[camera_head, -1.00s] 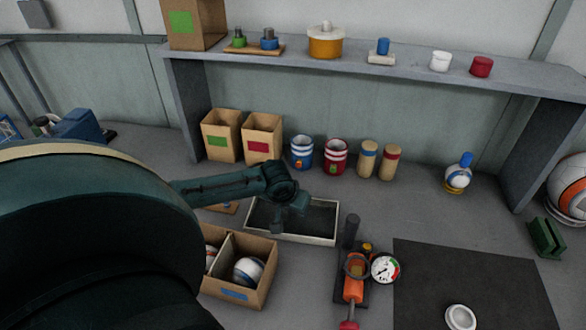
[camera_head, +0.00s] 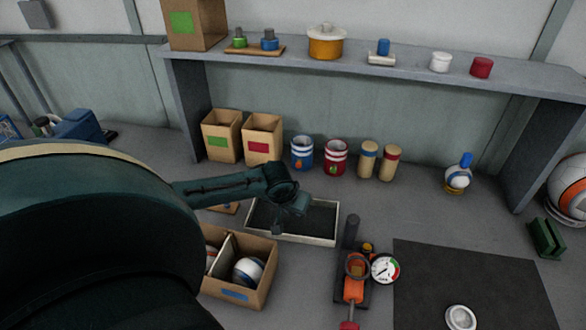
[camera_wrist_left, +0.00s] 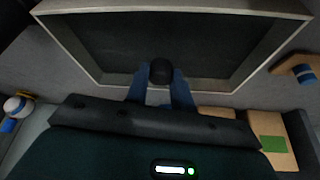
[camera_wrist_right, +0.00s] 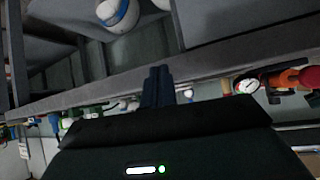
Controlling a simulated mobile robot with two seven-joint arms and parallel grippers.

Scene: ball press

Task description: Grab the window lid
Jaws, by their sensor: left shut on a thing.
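The window lid looks like the pale rectangular frame around a dark pane (camera_head: 290,238), lying on the worktop in the head view. It also fills the upper middle of the left wrist view (camera_wrist_left: 180,10). My left gripper (camera_head: 291,208) is over the lid's far part in the head view. In the left wrist view its blue fingers (camera_wrist_left: 160,82) are closed around a black round knob (camera_wrist_left: 160,70). The view does not show where the knob joins the lid. My right gripper (camera_wrist_right: 158,75) is shut and empty in its wrist view; it does not show in the head view.
A cardboard box with balls (camera_head: 232,293) stands just in front of the lid. An orange pump with a gauge (camera_head: 385,269) is to its right. Cans and cartons (camera_head: 262,140) stand behind it under a grey shelf (camera_head: 420,68). A dark mat (camera_head: 470,280) lies at right.

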